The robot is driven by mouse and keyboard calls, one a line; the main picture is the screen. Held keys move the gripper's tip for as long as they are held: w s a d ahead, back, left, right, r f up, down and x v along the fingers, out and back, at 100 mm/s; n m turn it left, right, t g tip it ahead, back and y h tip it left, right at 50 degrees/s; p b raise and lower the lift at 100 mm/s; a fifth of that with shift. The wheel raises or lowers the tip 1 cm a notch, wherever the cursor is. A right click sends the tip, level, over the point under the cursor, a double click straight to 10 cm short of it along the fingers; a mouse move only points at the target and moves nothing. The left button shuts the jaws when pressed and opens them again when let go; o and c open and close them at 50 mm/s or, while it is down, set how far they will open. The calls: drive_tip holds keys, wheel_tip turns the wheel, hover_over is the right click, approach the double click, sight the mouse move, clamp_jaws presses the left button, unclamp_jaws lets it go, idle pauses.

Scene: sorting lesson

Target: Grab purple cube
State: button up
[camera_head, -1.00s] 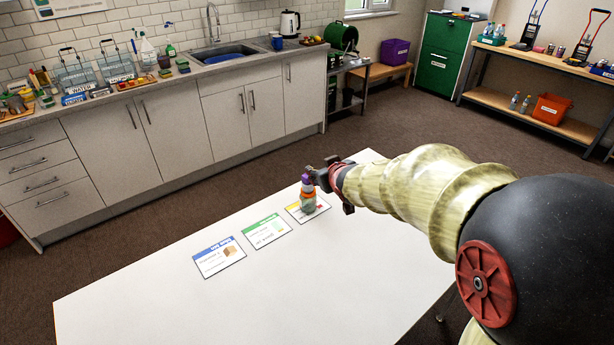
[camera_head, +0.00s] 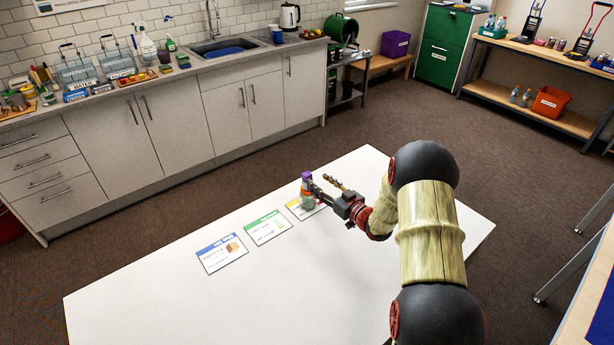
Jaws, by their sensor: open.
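The purple cube (camera_head: 306,176) sits on top of a small stack at the far side of the white table. Under it is an orange-red piece (camera_head: 307,188), with a grey-green piece (camera_head: 307,202) at the bottom. My gripper (camera_head: 321,184) is open just to the right of the stack. Its fingers point left towards the stack, one close beside the upper pieces. I cannot tell whether that finger touches them. Nothing shows held between the fingers.
The stack stands by a yellow-topped card (camera_head: 296,208), partly covered. A green-topped card (camera_head: 267,227) and a blue-topped card (camera_head: 222,253) lie to its left. The rest of the white table (camera_head: 200,310) is clear. A kitchen counter (camera_head: 150,85) runs behind.

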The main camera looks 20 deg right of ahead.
sight(310, 176)
drive_tip(key=b+x, duration=0.1)
drive_tip(key=x, duration=0.2)
drive_tip(key=b+x, duration=0.2)
drive_tip(key=x, duration=0.2)
drive_tip(key=shift+w+a+f, duration=0.2)
drive_tip(key=shift+w+a, duration=0.05)
drive_tip(key=shift+w, duration=0.05)
drive_tip(key=c, duration=0.3)
drive_tip(key=c, duration=0.8)
drive_tip(key=shift+r, duration=0.15)
drive_tip(key=shift+c, duration=0.5)
